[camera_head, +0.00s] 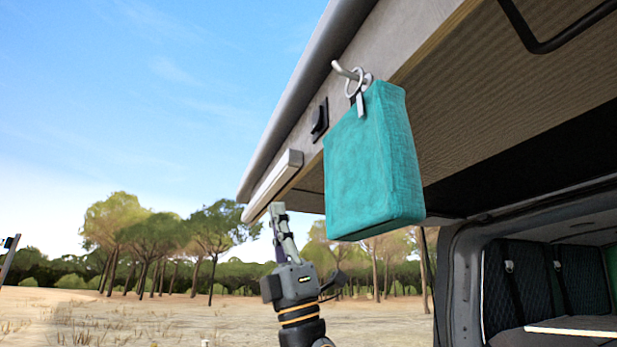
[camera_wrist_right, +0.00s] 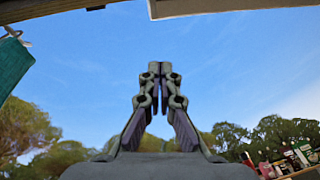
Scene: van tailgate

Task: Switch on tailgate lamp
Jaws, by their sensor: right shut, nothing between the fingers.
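The tailgate lamp (camera_head: 272,186) is a pale bar along the edge of the raised tailgate (camera_head: 420,35); I cannot tell whether it is lit. A black rocker switch (camera_head: 319,119) sits on the tailgate edge, between the lamp and a hanging teal bag. My right gripper (camera_head: 277,207) points up just below the lamp's lower end, lower than the switch. In the right wrist view its fingers (camera_wrist_right: 160,68) are together and empty, with sky beyond. My left gripper is not in view.
The teal bag (camera_head: 372,165) hangs from a hook (camera_head: 350,72) to the right of the switch, and part of it shows in the right wrist view (camera_wrist_right: 12,65). The van's interior (camera_head: 545,275) is at the lower right. Open air lies left of the tailgate.

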